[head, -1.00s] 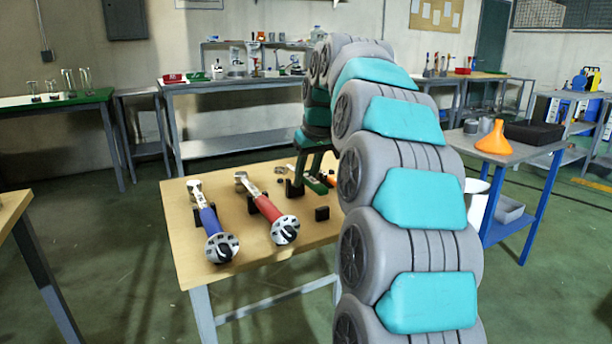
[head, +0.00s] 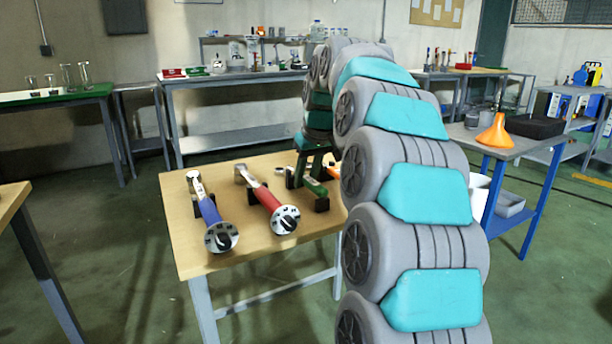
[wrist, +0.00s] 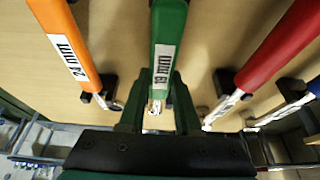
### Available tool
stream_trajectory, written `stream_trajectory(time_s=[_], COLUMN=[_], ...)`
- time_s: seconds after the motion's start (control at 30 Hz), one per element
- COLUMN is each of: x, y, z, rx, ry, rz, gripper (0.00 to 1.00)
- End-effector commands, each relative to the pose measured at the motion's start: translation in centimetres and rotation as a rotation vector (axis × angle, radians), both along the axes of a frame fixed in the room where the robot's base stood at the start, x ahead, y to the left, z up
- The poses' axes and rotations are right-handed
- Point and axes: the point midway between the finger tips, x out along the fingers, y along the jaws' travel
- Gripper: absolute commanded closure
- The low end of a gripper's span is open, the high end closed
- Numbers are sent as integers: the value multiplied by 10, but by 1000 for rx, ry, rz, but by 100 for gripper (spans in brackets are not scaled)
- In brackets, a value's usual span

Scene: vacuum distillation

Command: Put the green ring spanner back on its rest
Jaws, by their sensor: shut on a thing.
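The green ring spanner (wrist: 168,42), with a white size label, is between the two fingers of my gripper (wrist: 157,98) in the wrist view, which are shut on its handle. In the head view, the green spanner (head: 314,187) lies along the line of its black rest blocks (head: 321,204), at the right part of the wooden table. It is low over them or on them; I cannot tell if it touches. My gripper (head: 314,168) comes down on it from above. My arm hides part of this area.
The red spanner (head: 262,194) and blue spanner (head: 206,207) lie on their rests to the left on the wooden table (head: 255,243). An orange spanner (wrist: 65,40) lies on the other side, close to my gripper. An orange funnel (head: 494,134) stands on the blue-legged table.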

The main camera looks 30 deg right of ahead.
Motion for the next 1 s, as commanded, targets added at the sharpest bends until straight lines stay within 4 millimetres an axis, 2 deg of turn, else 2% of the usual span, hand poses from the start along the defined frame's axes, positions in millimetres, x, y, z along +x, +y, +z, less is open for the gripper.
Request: stream_trajectory(time_s=[0.43,0.47,0.5,0.77,1.0], x=[0,0,0,0,0], y=[0,0,0,0,0], z=[-6,-6,-6,-6,-6], rx=[0,0,0,0,0], ry=[0,0,1,0,0], rz=[0,0,0,0,0], gripper=[100,67,62,33,33])
